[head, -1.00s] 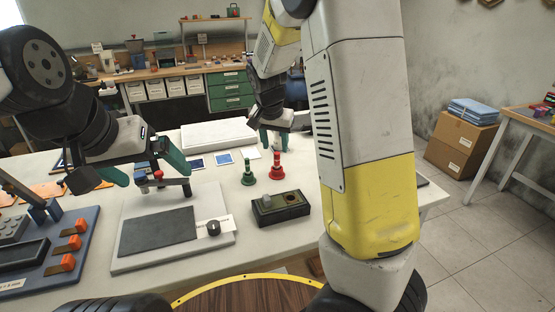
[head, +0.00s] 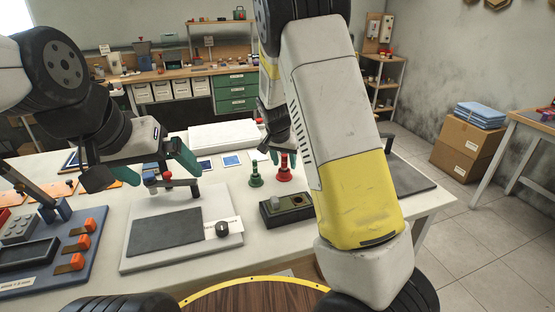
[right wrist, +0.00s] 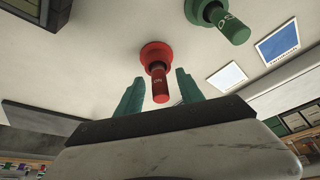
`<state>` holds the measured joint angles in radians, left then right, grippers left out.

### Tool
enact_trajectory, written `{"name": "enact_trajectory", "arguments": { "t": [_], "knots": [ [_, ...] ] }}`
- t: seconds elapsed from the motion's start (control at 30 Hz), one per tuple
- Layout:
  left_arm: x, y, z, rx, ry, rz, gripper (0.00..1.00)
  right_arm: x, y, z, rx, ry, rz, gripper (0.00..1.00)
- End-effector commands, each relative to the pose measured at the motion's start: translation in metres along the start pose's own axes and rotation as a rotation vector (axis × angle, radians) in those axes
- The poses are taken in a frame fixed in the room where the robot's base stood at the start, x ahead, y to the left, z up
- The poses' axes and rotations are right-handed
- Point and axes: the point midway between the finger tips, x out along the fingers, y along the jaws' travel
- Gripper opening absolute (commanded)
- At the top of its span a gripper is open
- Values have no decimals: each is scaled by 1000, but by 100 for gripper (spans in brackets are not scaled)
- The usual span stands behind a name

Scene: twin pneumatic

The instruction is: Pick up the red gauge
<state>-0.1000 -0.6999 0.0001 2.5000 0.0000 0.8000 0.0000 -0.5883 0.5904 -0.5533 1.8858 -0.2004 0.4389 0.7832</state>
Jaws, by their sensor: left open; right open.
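The red gauge (head: 284,173) stands upright on the white table, just right of a green gauge (head: 255,178). My right gripper (head: 277,152) is open at the red gauge's upper part, partly hidden behind my own arm. In the right wrist view, the red gauge (right wrist: 157,55) shows between the two green fingers of the right gripper (right wrist: 159,84), with gaps on both sides. The green gauge (right wrist: 225,22) is beside it to the right. My left gripper (head: 155,176) is open, above the back of a grey-white plate.
A black box with a knob and a hole (head: 285,209) stands in front of the gauges. The plate device (head: 232,237) with a dark pad is left of it, and a blue panel with orange switches (head: 92,255) is further left. Blue-and-white cards (head: 232,160) lie behind.

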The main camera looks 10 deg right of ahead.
Motion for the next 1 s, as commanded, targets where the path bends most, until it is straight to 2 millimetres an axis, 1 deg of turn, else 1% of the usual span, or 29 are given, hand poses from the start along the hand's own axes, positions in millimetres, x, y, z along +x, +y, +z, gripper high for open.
{"name": "enact_trajectory", "arguments": {
  "t": [0.07, 0.2, 0.27, 0.3, 0.67, 0.77, 1.0],
  "knots": [
    [0, 0, 0, 0, 0, 0, 100, 0, 0, 0, 0, 0, 0, 43],
    [0, 0, 0, 0, 0, 0, 100, 0, 0, 0, 0, 0, 0, 15],
    [0, 0, 0, 0, 0, 0, 100, 0, 0, 0, 0, 0, 0, 3],
    [0, 0, 0, 0, 0, 0, 100, 0, 0, 0, 0, 0, 0, 0],
    [0, 0, 0, 0, 0, 0, 100, -4, 0, -1, 0, 1, -1, 0],
    [0, 0, 0, 0, 0, 0, 100, -14, -1, -6, 0, 2, -3, 0],
    [0, 0, 0, 0, 0, 0, 100, -59, -1, -25, 0, 3, -4, 0]
  ]
}}
